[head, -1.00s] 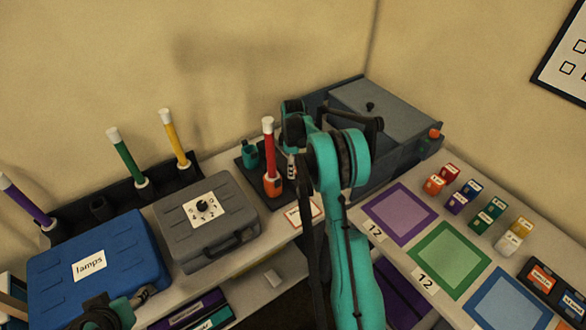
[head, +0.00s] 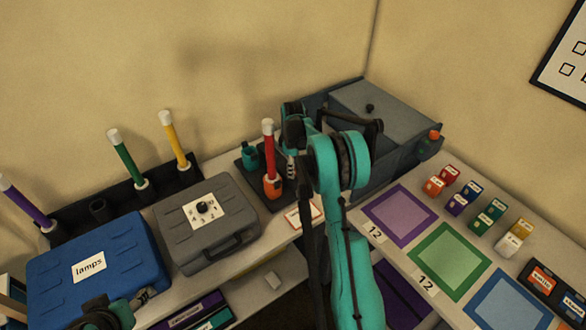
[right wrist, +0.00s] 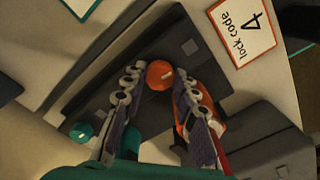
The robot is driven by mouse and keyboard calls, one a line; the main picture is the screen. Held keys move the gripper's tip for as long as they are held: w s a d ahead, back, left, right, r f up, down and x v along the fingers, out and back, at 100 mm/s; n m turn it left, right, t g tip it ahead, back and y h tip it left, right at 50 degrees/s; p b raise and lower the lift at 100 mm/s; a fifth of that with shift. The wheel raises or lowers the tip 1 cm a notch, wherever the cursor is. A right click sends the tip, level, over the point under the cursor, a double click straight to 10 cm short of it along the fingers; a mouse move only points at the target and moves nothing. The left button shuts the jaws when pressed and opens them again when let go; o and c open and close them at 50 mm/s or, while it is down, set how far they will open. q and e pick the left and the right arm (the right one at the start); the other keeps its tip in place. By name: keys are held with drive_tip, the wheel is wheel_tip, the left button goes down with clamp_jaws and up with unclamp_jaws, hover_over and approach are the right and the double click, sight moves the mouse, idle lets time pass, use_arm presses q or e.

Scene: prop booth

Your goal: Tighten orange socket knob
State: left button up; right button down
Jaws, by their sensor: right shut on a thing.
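The orange socket (head: 272,187) stands on a dark base and holds an upright red tube (head: 268,150) with a white cap. In the right wrist view, the round orange knob (right wrist: 159,75) with a small pale mark sits between the fingertips of my right gripper (right wrist: 157,82), which is shut on it. The orange socket body (right wrist: 203,108) is beside the right finger there. In the head view my right gripper (head: 291,167) is just right of the red tube, partly hidden by its own arm. Part of my left gripper (head: 98,314) shows at the bottom left; its fingers are unclear.
A teal socket (head: 249,156) stands left of the orange one. A grey case (head: 230,235) and a blue lamps case (head: 130,240) lie to the left. A lock code card (right wrist: 242,30) lies close to the base. A large grey box (head: 390,115) stands behind my right arm.

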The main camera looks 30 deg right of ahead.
drive_tip(key=m, duration=1)
drive_tip(key=shift+m, duration=0.3)
drive_tip(key=m, duration=1.1)
idle(0.4)
drive_tip(key=c, duration=1.2)
unclamp_jaws()
drive_tip(key=shift+o, duration=0.2)
drive_tip(key=shift+r, duration=0.15)
